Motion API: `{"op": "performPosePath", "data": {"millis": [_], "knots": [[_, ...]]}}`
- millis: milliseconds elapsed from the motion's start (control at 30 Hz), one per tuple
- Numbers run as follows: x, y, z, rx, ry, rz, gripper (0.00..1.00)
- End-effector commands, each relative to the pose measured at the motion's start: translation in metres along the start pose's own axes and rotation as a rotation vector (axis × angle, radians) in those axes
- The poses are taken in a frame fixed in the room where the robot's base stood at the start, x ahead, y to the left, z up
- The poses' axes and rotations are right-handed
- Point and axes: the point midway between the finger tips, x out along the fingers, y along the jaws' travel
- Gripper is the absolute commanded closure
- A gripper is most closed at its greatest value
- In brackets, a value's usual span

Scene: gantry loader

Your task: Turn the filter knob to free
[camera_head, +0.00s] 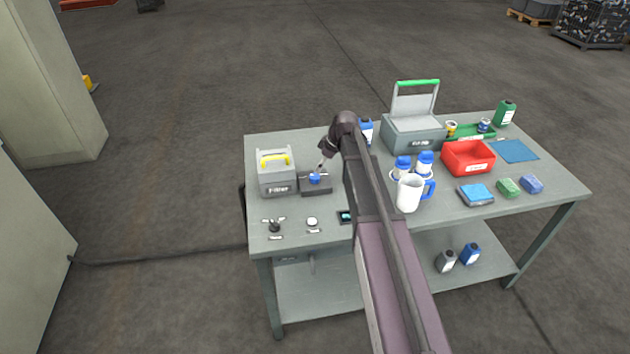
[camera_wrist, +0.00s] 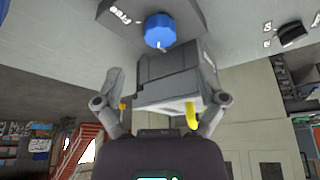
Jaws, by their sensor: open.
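The blue filter knob (camera_head: 314,178) sits on a dark block (camera_head: 318,189) right of the grey filter unit (camera_head: 270,182) with its yellow handle. In the wrist view the knob (camera_wrist: 160,29) is at the top centre, with a white label (camera_wrist: 122,14) that seems to read "Free" beside it. A small pale mark shows at the knob's lower edge. My gripper (camera_head: 322,165) is just above the knob in the head view. In the wrist view my gripper (camera_wrist: 164,85) has its fingers spread with nothing held. Whether a finger touches the knob, I cannot tell.
A black knob (camera_head: 275,227) and a white button (camera_head: 312,222) are at the table's front left. To the right stand a white jug (camera_head: 409,194), a red bin (camera_head: 468,158) and a grey case (camera_head: 413,134) with a raised lid. The filter unit stands close beside the knob.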

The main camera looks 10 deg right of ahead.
Motion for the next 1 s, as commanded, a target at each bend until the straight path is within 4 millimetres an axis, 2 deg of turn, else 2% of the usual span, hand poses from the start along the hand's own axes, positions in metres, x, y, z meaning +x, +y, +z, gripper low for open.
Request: {"op": "performPosePath", "data": {"millis": [33,600,1000], "knots": [[0.008,0.000,0.001,0.000,0.000,0.000,0.10],[0.053,0.000,0.001,-0.001,0.000,0.000,0.10],[0.069,0.000,0.000,0.000,0.000,0.000,0.10]]}}
